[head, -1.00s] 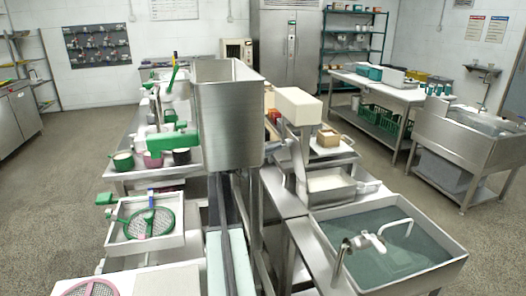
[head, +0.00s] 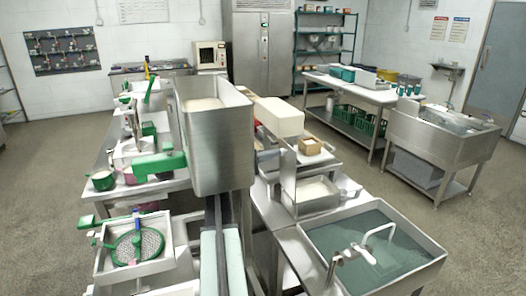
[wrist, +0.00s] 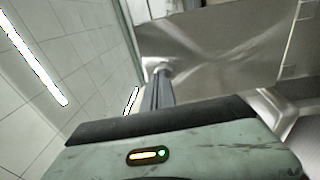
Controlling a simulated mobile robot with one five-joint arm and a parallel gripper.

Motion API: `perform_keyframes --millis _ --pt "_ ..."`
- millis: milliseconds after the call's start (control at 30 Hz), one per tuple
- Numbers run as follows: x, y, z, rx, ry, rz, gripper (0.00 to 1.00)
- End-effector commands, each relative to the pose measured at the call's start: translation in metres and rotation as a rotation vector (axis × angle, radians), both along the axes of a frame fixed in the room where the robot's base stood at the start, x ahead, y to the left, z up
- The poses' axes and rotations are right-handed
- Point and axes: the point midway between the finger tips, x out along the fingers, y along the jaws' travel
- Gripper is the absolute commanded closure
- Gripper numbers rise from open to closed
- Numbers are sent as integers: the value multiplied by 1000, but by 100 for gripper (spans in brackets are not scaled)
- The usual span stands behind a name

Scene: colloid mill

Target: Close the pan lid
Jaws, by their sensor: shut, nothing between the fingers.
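A shallow steel pan (head: 318,193) sits on the right-hand bench in the head view. A steel plate (head: 288,180) that looks like its lid stands raised at the pan's left side, so the pan is open. I cannot tell how the plate is attached. My gripper's fingers cannot be made out in either view, so their place relative to the lid does not show. The wrist view shows a large shiny steel surface (wrist: 215,50), which I cannot identify for sure.
A tall open steel box (head: 215,140) stands close, left of the pan. A water-filled sink (head: 425,250) with a white tap lies in front of the pan. A tray with a green strainer (head: 138,248) is at the lower left. Open floor (head: 480,235) lies at right.

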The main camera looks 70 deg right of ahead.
Motion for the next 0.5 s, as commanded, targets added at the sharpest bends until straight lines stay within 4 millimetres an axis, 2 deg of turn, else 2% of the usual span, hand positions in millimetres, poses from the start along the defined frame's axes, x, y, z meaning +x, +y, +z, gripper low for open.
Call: perform_keyframes --millis 133,500 --pt "-13 -7 2 -1 1 -7 100" --pt "-14 -5 1 -1 1 -11 100"
